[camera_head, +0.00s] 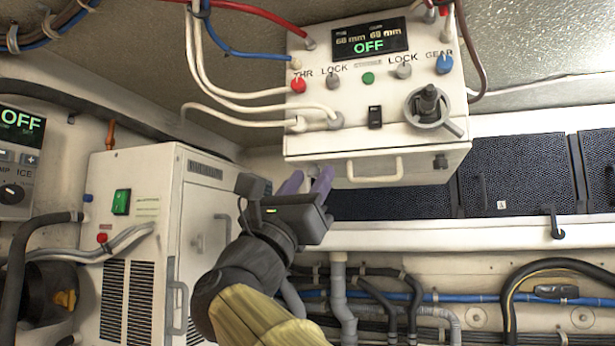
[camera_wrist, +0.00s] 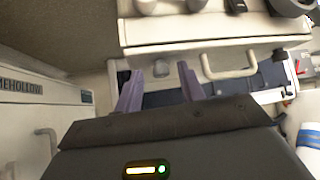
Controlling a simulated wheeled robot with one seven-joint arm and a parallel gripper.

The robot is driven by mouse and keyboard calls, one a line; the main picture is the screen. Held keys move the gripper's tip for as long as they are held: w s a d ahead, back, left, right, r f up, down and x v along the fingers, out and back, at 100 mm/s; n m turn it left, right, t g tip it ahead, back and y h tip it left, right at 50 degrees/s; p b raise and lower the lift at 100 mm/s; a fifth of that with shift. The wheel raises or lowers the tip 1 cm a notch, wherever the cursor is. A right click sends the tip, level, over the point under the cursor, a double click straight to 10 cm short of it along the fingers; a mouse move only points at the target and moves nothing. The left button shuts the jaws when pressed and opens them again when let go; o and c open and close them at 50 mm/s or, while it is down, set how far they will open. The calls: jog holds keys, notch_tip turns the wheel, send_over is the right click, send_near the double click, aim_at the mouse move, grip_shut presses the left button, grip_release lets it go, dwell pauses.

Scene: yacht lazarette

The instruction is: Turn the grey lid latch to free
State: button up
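The grey lid latch (camera_wrist: 160,69) is a small knob on the front of the white overhead box (camera_head: 300,140), left of the lid's pale handle (camera_head: 376,171). In the wrist view it appears between my two purple fingertips. In the head view my gripper (camera_head: 308,179) is just below the box's lower left front corner and mostly hides the latch. The fingers are apart with a clear gap and hold nothing. I cannot tell whether either finger touches the latch. The handle also shows in the wrist view (camera_wrist: 228,64), right of the fingers.
A darker fitting (camera_head: 440,161) sits on the lid's right side. The box's panel carries knobs, cables and a grey rotary lever (camera_head: 432,108). A white cabinet (camera_head: 160,200) stands close on the left. Dark mesh panels (camera_head: 515,175) lie behind on the right; pipes run below.

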jog(key=shift+s+a, duration=0.15)
jog(key=shift+s, duration=0.1)
jog(key=shift+w, duration=0.1)
grip_shut()
jog(key=shift+d, duration=0.2)
jog(key=shift+a+f+m+g+h, duration=0.1)
jog(key=shift+m+g+h, duration=0.3)
jog(key=shift+g+h, duration=0.3)
jog(key=shift+w+a+r+m+t+h+p, duration=0.1)
jog(key=shift+w+m+t+h+p, duration=0.7)
jog(key=shift+m+t, duration=3.6)
jog(key=shift+s+r+m+t+h+p, duration=0.1)
jog(key=shift+m+t+h+p, duration=1.6)
jog(key=shift+t, duration=5.85)
jog(key=shift+w+a+r+m+t+h+p, duration=0.3)
jog(key=shift+m+t+p, duration=1.9)
jog(key=shift+t, duration=3.75)
jog(key=shift+w+d+f+m+b, duration=0.1)
jog(key=shift+d+f+m+b, duration=0.15)
jog(key=shift+m+b, duration=0.05)
jog(key=shift+y, duration=0.3)
